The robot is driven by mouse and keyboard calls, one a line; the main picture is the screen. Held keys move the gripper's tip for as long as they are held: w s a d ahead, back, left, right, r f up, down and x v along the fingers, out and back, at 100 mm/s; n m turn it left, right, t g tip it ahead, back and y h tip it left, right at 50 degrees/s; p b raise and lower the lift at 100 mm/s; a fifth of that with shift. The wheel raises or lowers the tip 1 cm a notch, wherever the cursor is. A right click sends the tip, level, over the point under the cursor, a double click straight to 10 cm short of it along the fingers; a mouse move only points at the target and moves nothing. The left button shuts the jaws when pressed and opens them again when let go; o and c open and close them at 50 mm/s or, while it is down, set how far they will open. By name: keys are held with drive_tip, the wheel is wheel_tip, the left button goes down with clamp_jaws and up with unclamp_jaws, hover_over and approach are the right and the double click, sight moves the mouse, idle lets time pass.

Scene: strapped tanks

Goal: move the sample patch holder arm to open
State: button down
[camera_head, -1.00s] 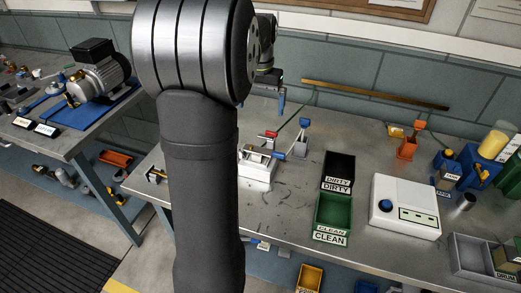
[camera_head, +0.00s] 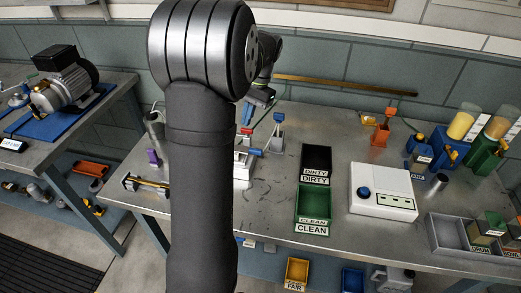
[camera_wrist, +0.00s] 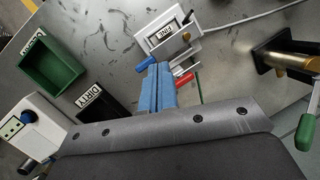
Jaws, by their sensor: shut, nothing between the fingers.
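My gripper (camera_wrist: 157,88) shows in the wrist view as two blue fingers held together, with nothing between them. A white device (camera_wrist: 168,38) with a small label lies just beyond the fingertips. It has a blue-tipped lever (camera_wrist: 145,64) left of the fingers and a red-tipped lever (camera_wrist: 184,78) right of them. This device may be the sample patch holder; I cannot read its label surely. Whether the fingers touch a lever is unclear. In the head view the white device (camera_head: 242,172) is partly hidden by my arm, with my gripper above it.
A black DIRTY tray (camera_head: 316,160) and green CLEAN tray (camera_head: 313,203) lie right of the device. A white box with a blue knob (camera_head: 383,192) stands farther right. A blue-topped post (camera_head: 278,118) stands behind. In the wrist view, a brass fitting with a green handle (camera_wrist: 307,132) is at right.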

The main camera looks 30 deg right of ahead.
drive_tip(key=s+d+f+m+t+y, duration=0.2)
drive_tip(key=s+d+f+m+t, duration=0.1)
drive_tip(key=f+m, duration=0.1)
drive_tip(key=s+d+f+m+t+y, duration=0.2)
drive_tip(key=s+d+f+m+t, duration=0.1)
drive_tip(key=s+d+f+m, duration=0.1)
drive_tip(key=s+d+f+m+t+y, duration=0.2)
drive_tip(key=s+d+f+m+t, duration=0.1)
drive_tip(key=m, duration=0.3)
drive_tip(key=shift+s+d+f+t+y, duration=0.15)
drive_tip(key=shift+s+d+f+t, duration=0.1)
drive_tip(key=shift+f, duration=0.2)
drive_tip(key=shift+s+d+f+t+y, duration=0.15)
drive_tip(key=shift+s+d+f, duration=0.05)
drive_tip(key=shift+f, duration=0.25)
drive_tip(key=x, duration=0.9)
drive_tip(key=shift+w+a, duration=0.2)
